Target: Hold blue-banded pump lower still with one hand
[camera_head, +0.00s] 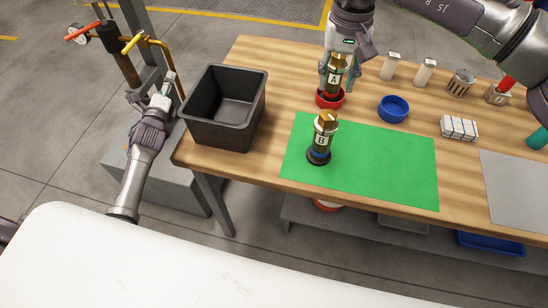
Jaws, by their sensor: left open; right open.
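The blue-banded pump, marked B (321,141), stands upright on the green mat (385,165). It has a brass top, a dark body, a blue band low down and a dark round base. A second pump, marked A (334,83), stands upright behind it in a red ring or dish (330,102). My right gripper (338,76) is open at pump A, with its fingers around or just behind the upper part; contact cannot be told. My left gripper (167,88) is open and empty, left of the black bin and far from pump B.
A black bin (222,134) stands at the table's left end. A blue bowl (394,109), two white bottles (390,67), a metal cup (461,83) and a striped cloth (459,127) lie to the right. A gauge stand (124,68) is behind my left gripper. The mat's right half is clear.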

